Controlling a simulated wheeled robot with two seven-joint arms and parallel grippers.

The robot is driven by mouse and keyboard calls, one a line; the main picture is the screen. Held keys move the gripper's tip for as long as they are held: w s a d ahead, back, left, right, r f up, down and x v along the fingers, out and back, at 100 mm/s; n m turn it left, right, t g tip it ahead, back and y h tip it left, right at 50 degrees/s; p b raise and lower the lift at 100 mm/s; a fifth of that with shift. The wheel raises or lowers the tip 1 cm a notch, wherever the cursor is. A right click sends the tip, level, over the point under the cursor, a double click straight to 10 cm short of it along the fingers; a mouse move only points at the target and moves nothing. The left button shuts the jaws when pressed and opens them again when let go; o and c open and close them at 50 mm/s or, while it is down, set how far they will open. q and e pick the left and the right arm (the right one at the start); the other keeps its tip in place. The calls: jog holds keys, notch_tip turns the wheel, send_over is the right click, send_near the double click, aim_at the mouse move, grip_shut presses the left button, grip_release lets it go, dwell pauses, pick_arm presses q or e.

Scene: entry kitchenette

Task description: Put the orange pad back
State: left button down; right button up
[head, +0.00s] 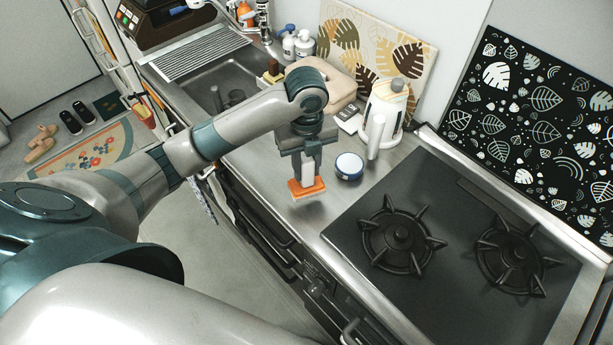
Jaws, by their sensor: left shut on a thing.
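The orange pad (306,188) is in the head view, at the lower end of my left gripper (307,178), over the steel counter between the sink and the stove. My left gripper points down and is shut on the pad or on the pale part standing up from it. I cannot tell whether the pad touches the counter or hangs just above it. The fingers hide part of the held thing. My right gripper is not in view.
A round blue-and-white container (349,167) stands just right of the pad. The sink (224,84) lies to the left, the black stove (420,240) to the right. Bare counter (262,165) shows left of the gripper.

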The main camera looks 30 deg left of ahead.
aim_at(307, 159)
pick_arm(q)
jog(key=shift+f+p, duration=0.75)
jog(key=shift+f, duration=1.2)
jog(key=shift+f, duration=0.15)
jog(key=c, duration=1.4)
grip_release()
jog(key=shift+r, duration=0.55)
notch_tip(307, 159, up, 11)
jog(key=shift+r+b, duration=0.1)
jog(key=shift+b, duration=0.5)
jog(key=shift+d, duration=0.1)
